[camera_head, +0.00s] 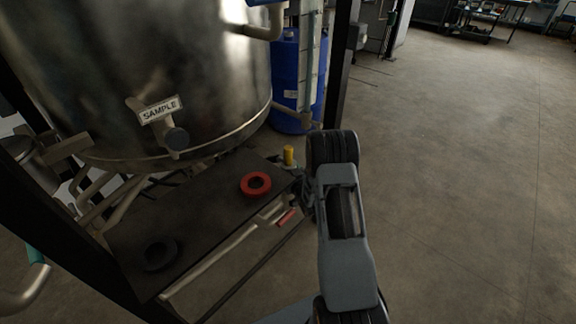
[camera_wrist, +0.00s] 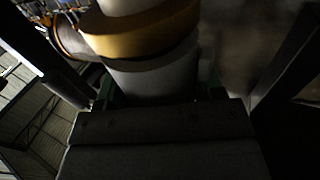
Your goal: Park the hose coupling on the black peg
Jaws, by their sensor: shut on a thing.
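My gripper (camera_head: 293,180) is at the right end of the dark shelf, partly hidden by my own arm. In the wrist view, it is shut on the hose coupling (camera_wrist: 150,80), a pale grey cylinder with a yellow band (camera_wrist: 145,32). In the head view, a small yellow-topped piece (camera_head: 288,154) shows at the gripper and looks like the same coupling. A black ring-shaped fitting (camera_head: 160,253) sits at the near left of the shelf and looks like the black peg; its height is hard to tell. The coupling is well apart from it.
The dark shelf (camera_head: 205,212) also bears a red ring (camera_head: 255,185) between the black fitting and my gripper. A steel tank (camera_head: 140,70) with a SAMPLE valve (camera_head: 176,138) overhangs the back. A pale pipe (camera_head: 215,260) with a red handle (camera_head: 286,217) runs along the front.

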